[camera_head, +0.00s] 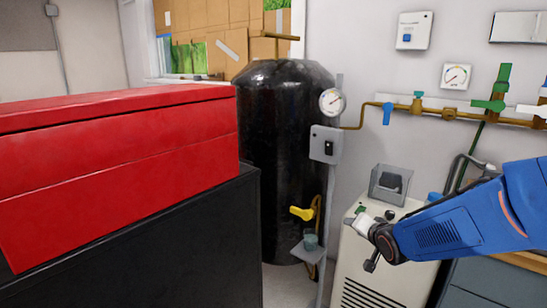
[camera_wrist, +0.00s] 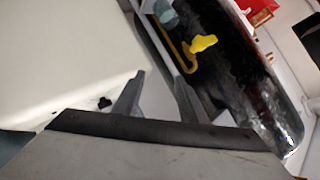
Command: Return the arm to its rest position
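My blue arm reaches in from the right edge of the head view, above a pale cabinet (camera_head: 375,275). Its wrist end is near the cabinet's top, and the fingers are hard to make out there. In the wrist view the two grey fingers of my gripper (camera_wrist: 158,88) stand apart with nothing between them. The pale surface of the cabinet (camera_wrist: 60,55) lies behind and left of the fingers. No glass rod can be made out in either view.
A black tank (camera_head: 283,150) stands at the centre, with a yellow valve handle (camera_head: 302,213) and a small greenish cup (camera_head: 310,240) on a bracket. A grey holder (camera_head: 392,185) sits on the cabinet near my wrist. A red box (camera_head: 120,160) fills the left. Pipes (camera_head: 450,113) run along the wall.

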